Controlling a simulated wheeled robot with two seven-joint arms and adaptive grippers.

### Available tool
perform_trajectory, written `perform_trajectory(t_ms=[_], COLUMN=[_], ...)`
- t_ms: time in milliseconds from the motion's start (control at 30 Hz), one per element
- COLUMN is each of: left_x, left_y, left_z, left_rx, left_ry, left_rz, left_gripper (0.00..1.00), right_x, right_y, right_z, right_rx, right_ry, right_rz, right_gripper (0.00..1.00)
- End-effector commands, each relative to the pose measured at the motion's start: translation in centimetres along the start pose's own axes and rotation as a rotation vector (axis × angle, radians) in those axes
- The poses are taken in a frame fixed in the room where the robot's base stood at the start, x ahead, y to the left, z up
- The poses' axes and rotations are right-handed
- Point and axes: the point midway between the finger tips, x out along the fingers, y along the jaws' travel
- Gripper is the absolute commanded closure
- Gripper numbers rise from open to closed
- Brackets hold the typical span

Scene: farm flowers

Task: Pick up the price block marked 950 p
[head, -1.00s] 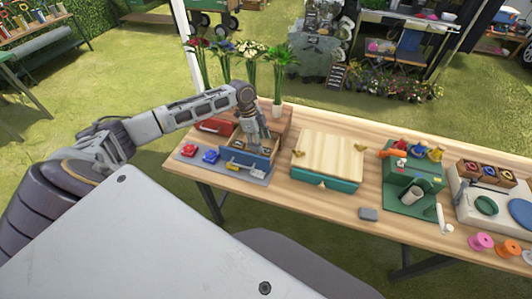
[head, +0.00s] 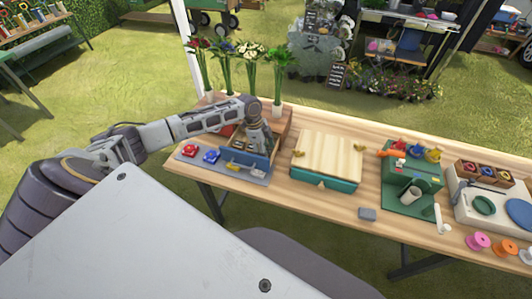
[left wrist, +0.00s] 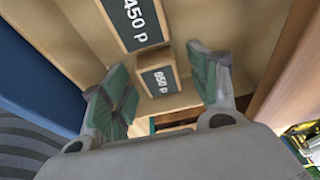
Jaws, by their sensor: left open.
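The price block marked 950 p (left wrist: 158,79) is a pale wooden block with a dark label, lying in the drawer in the left wrist view. A larger block marked 450 p (left wrist: 136,20) lies just beyond it. My left gripper (left wrist: 157,62) is open, with green-padded fingers on either side of the 950 p block and nothing held. I cannot tell whether the fingers touch the block. My right gripper is not in view.
Drawer walls stand close around my left gripper. Red (head: 189,151) and blue (head: 211,156) items lie on the grey mat left of the drawer. A teal box with a wooden top (head: 328,155) stands to its right. Tall flowers (head: 278,70) stand behind.

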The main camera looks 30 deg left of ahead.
Motion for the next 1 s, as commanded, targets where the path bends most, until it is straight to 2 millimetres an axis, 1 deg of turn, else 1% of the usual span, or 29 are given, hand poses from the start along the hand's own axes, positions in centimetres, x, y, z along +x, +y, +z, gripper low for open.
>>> perform_trajectory(t_ms=[267, 300, 600, 633, 1000], left_x=[-0.01, -0.02, -0.03, -0.03, -0.28], left_y=[0.0, -0.01, -0.01, -0.01, -0.04], left_z=[0.01, 0.01, 0.02, 0.02, -0.05], left_rx=[0.0, 0.0, 0.0, 0.0, 0.0], left_ry=[0.0, 0.0, 0.0, 0.0, 0.0], left_rz=[0.0, 0.0, 0.0, 0.0, -0.001], left_gripper=[0.39, 0.41, 0.79, 0.81, 0.81], right_x=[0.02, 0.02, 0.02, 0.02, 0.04], right_y=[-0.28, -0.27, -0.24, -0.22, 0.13], right_z=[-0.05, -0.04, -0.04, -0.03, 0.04], right_rx=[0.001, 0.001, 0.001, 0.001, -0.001], right_ry=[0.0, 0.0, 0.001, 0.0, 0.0], right_rz=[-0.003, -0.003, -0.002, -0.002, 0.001], right_gripper=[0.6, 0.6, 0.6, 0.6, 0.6])
